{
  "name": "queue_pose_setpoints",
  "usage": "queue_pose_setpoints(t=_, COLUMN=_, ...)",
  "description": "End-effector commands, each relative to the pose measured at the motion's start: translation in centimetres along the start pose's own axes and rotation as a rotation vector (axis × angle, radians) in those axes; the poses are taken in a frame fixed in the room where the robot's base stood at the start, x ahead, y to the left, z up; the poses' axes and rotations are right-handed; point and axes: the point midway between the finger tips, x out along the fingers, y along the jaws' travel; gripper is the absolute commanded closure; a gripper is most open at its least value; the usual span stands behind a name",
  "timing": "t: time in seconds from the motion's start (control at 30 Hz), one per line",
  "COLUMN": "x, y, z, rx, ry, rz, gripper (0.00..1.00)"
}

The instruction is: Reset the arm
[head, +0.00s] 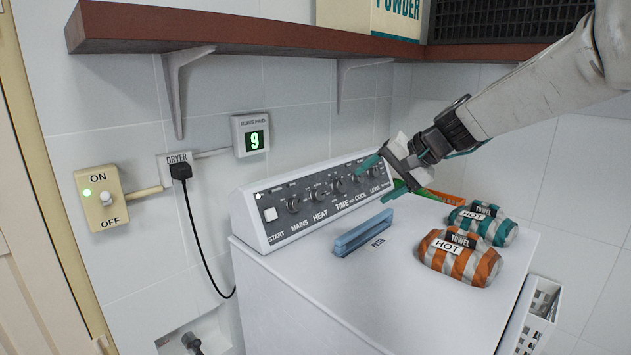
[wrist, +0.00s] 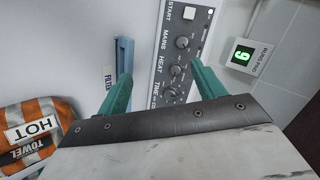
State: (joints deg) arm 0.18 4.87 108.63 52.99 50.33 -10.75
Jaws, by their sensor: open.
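My gripper (head: 382,172) is open, with its green fingers apart near the right part of the dryer's control panel (head: 318,200). In the wrist view my gripper (wrist: 160,82) shows nothing between its fingertips but the panel behind them. My arm reaches in from the upper right of the head view. The panel carries START, MAINS, HEAT, TIME and other knobs. I cannot tell whether a finger touches the panel.
On the dryer top (head: 330,275) lie a blue filter bar (head: 362,233), an orange striped towel (head: 460,257) and a teal striped towel (head: 484,222). A shelf (head: 250,30) overhangs behind. A white basket (head: 538,310) stands right. The ON/OFF switch (head: 101,198) is on the left wall.

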Motion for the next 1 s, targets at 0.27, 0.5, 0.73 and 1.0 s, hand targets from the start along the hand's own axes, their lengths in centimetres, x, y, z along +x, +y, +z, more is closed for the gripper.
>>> queue_pose_setpoints(t=0.27, x=-8.5, y=4.9, z=13.8, rx=-0.180, ry=-0.117, rz=0.247, gripper=0.32)
queue_pose_setpoints(t=0.5, x=-14.3, y=12.3, z=24.3, rx=-0.292, ry=-0.189, rz=0.502, gripper=0.32)
queue_pose_setpoints(t=0.73, x=-17.5, y=18.2, z=30.1, rx=-0.344, ry=-0.218, rz=0.690, gripper=0.32)
queue_pose_setpoints(t=1.0, x=-18.3, y=19.9, z=31.4, rx=-0.353, ry=-0.225, rz=0.743, gripper=0.32)
